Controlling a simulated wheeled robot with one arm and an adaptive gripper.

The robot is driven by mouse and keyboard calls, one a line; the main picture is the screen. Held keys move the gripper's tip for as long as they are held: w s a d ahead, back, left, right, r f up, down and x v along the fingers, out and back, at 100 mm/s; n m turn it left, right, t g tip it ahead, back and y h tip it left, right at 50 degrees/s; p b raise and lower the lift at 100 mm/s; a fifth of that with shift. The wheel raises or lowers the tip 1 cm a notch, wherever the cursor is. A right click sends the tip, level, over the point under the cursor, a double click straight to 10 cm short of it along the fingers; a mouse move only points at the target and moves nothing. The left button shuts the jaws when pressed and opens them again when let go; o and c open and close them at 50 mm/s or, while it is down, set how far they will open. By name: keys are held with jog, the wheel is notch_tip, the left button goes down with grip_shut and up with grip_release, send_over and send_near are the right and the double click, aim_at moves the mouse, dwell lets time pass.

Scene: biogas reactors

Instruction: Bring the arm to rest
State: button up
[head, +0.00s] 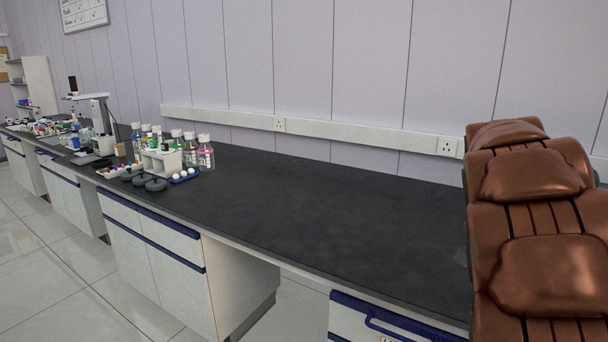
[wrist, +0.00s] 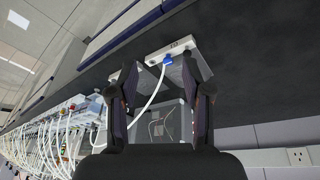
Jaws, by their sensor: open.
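My gripper (wrist: 160,68) shows in the wrist view with its two dark fingers apart. I see nothing held between them. Beyond the fingers is a grey box-like unit (wrist: 172,120) with a white cable (wrist: 149,105) and a blue plug (wrist: 167,58) at its top. The fingers overlap this unit in the picture; I cannot tell how far off it is.
Wired equipment (wrist: 62,135) fills the left of the wrist view.

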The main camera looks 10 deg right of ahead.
jog(key=s+a+f+n+g+y+p, duration=0.1)
jog(key=s+a+f+n+p, duration=0.1)
jog(key=s+a+n, duration=0.5)
jog(key=s+a+f+n+g+y+p, duration=0.1)
jog(key=s+a+n+p, duration=0.4)
jog(key=s+a, duration=1.3)
jog(key=shift+s+a+f+n+y, duration=0.15)
jog(key=shift+s+f+n+y, duration=0.3)
jog(key=shift+n+y, duration=0.5)
